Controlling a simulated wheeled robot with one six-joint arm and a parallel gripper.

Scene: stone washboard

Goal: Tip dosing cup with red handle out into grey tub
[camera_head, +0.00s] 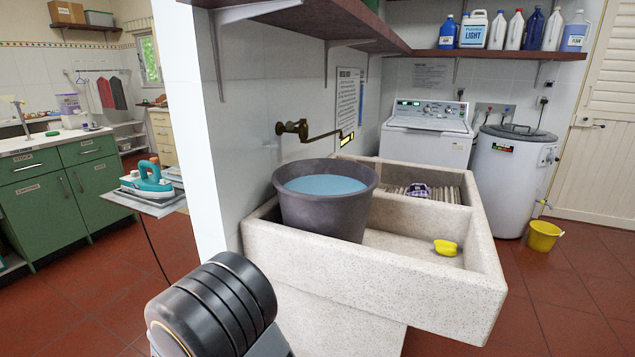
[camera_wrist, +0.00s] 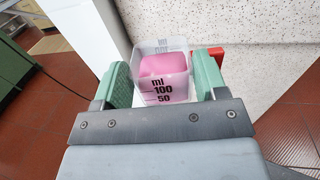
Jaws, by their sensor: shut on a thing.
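The dosing cup (camera_wrist: 161,92) is a clear, squarish cup with black ml marks, holding pink liquid. It sits between the green fingers of my gripper (camera_wrist: 164,76), which is shut on it. Its red handle (camera_wrist: 216,54) shows partly behind the right finger. The cup looks about upright, in front of the speckled stone sink's outer face. The grey tub (camera_head: 318,213) stands in the left part of the stone sink and holds blue liquid. The head view shows neither the cup nor my gripper, only my dark arm link at the bottom.
The stone sink (camera_head: 380,295) has a high front wall. A yellow object (camera_head: 446,247) lies in its right basin, and a patterned cloth (camera_head: 418,191) lies by the ribbed washboard. A brass tap (camera_head: 300,129) reaches out above the tub. A white wall edge (camera_head: 190,120) stands left of the sink.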

